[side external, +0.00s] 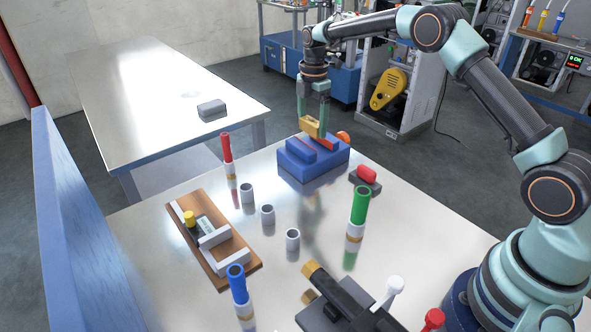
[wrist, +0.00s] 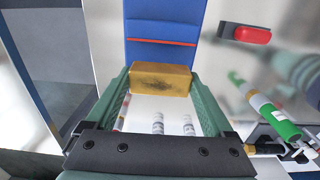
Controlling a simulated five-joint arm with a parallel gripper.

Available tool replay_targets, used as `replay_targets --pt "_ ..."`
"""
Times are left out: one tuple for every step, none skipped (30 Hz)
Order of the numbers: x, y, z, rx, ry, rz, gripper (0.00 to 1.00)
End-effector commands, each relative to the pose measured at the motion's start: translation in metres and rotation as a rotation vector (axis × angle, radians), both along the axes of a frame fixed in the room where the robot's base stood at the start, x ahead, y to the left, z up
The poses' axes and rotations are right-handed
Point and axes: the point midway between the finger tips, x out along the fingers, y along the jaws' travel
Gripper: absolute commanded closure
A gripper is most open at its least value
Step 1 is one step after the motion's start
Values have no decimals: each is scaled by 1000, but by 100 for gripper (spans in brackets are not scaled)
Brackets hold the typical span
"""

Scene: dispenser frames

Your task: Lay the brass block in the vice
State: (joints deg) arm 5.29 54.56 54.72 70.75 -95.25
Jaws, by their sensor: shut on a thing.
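The brass block (side external: 311,128) is gripped between the green fingers of my gripper (side external: 314,122). In the wrist view the block (wrist: 160,80) lies crosswise between the two fingers (wrist: 160,88), with a dark mark on its face. The blue vice (side external: 300,170) stands at the back of the metal table, with raised blue jaws and a red strip. In the side view the block appears just above the vice; whether they touch is unclear. The wrist view shows the vice (wrist: 163,22) just beyond the block, its red strip partly visible.
A red button on a dark base (side external: 366,176) and a green-topped tube (side external: 359,205) stand right of the vice. Several small grey cups (side external: 267,214) and a wooden fixture (side external: 238,268) are to the left. A second table (side external: 150,90) holds a grey block (side external: 212,110).

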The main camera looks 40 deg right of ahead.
Motion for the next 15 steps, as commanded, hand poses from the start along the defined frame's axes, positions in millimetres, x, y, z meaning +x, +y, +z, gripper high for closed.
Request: replay_targets --pt "0 0 -3 0 -2 0 95" --pt "1 0 -5 0 -2 0 95" --pt "1 0 -7 0 -3 0 95" --pt "1 0 -8 0 -2 0 95" --pt "0 0 -10 0 -2 0 95" --pt "0 0 -13 0 -1 0 95" --pt "0 0 -16 0 0 0 95" --pt "0 0 -20 0 0 0 95" --pt "0 0 -25 0 0 0 95" --pt "0 0 -30 0 1 0 95" --pt "0 0 -35 0 1 0 95" --pt "0 0 -41 0 0 0 95" --pt "0 0 -44 0 0 0 95" --pt "0 0 -47 0 -1 0 95" --pt "0 0 -49 0 -2 0 95"
